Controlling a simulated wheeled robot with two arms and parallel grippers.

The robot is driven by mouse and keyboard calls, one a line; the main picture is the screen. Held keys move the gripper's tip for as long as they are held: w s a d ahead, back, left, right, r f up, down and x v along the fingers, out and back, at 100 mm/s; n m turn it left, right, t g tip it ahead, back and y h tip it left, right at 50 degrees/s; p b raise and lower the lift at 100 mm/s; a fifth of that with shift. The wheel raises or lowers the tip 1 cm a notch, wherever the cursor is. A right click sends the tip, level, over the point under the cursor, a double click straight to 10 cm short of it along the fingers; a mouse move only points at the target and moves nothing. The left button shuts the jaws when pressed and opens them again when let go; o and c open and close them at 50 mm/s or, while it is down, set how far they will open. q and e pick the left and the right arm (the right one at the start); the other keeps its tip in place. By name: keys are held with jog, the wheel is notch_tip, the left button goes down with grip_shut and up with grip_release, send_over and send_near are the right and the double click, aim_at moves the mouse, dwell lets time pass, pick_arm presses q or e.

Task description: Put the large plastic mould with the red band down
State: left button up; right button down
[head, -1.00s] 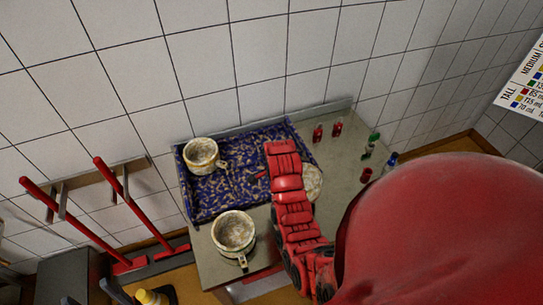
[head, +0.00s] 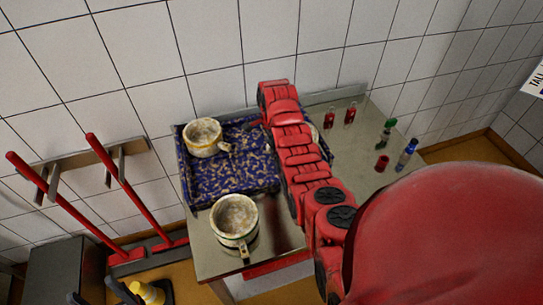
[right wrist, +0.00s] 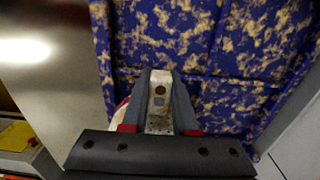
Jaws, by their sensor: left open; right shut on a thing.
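My right gripper (right wrist: 158,88) is shut on the cream handle (right wrist: 159,100) of a large mould. In the right wrist view its pale body and a bit of red show beside the left finger. In the head view my right arm hides the gripper and most of this mould; a pale sliver (head: 314,131) shows right of the arm, over the blue speckled tray (head: 232,172). I cannot tell whether it touches the tray. My left gripper (head: 97,297) is at the bottom left edge, open and empty, only partly in view.
A pale mould (head: 203,140) stands in the tray's back left; another (head: 235,218) stands on the steel table (head: 215,258) in front. Red vessels (head: 350,114), a green bottle (head: 388,128) and a blue one (head: 405,155) stand right.

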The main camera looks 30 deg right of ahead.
aim_at(271, 162)
notch_tip(271, 162, down, 2)
jog(key=shift+f+p, duration=0.25)
jog(key=shift+p, duration=0.7)
jog(key=shift+f, duration=0.55)
jog(key=shift+w+f, duration=0.1)
jog(key=c, duration=1.1)
grip_release()
jog(key=shift+f, duration=0.1)
jog(key=shift+c, duration=0.2)
jog(key=o, duration=0.5)
jog(key=shift+c, duration=0.2)
